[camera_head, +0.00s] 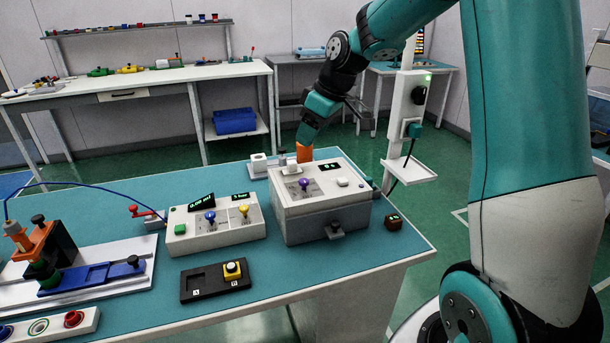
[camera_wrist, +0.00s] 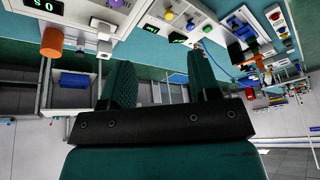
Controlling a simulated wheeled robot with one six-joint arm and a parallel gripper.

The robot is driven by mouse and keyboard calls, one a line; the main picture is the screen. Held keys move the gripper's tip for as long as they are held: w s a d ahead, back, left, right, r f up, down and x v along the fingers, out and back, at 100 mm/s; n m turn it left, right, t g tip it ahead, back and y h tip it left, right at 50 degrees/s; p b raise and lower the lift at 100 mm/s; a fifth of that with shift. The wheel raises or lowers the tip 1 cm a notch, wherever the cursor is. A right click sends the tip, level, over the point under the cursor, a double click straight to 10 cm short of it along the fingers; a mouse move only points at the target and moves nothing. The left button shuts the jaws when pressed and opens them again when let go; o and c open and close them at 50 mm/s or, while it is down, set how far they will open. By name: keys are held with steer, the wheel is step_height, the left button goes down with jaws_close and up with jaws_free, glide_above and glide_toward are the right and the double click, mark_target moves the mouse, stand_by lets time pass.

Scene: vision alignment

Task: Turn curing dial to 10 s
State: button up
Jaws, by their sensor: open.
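The grey-white curing box (camera_head: 328,228) stands on the teal table. Its purple dial (camera_head: 304,184) is on the top panel beside a display (camera_head: 328,167) that appears to read 0 s. My gripper (camera_head: 306,140) is behind and above the box, apart from the dial. In the wrist view its two fingers (camera_wrist: 162,75) are spread with nothing between them. An orange cylinder (camera_head: 304,153) shows just under the gripper in the head view; in the wrist view the orange cylinder (camera_wrist: 52,42) is off to the side of the fingers.
A white controller (camera_head: 216,231) with blue and yellow knobs sits left of the box. A black tray (camera_head: 215,283) with a yellow-and-white part lies in front. A small black display cube (camera_head: 394,222) is right of the box. A fixture (camera_head: 85,278) occupies the table's left.

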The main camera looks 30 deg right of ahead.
glide_toward(304, 180)
steer(key=shift+t+h, duration=0.3)
steer(key=p+x, duration=0.1)
steer(key=x, duration=0.2)
steer(key=p+x, duration=0.1)
steer(key=x, duration=0.2)
steer(key=p+x, duration=0.1)
steer(key=x, duration=0.2)
steer(key=shift+s+a, duration=0.25)
steer(key=shift+s, duration=0.05)
steer(key=shift+c, duration=0.2)
steer(key=c, duration=0.9)
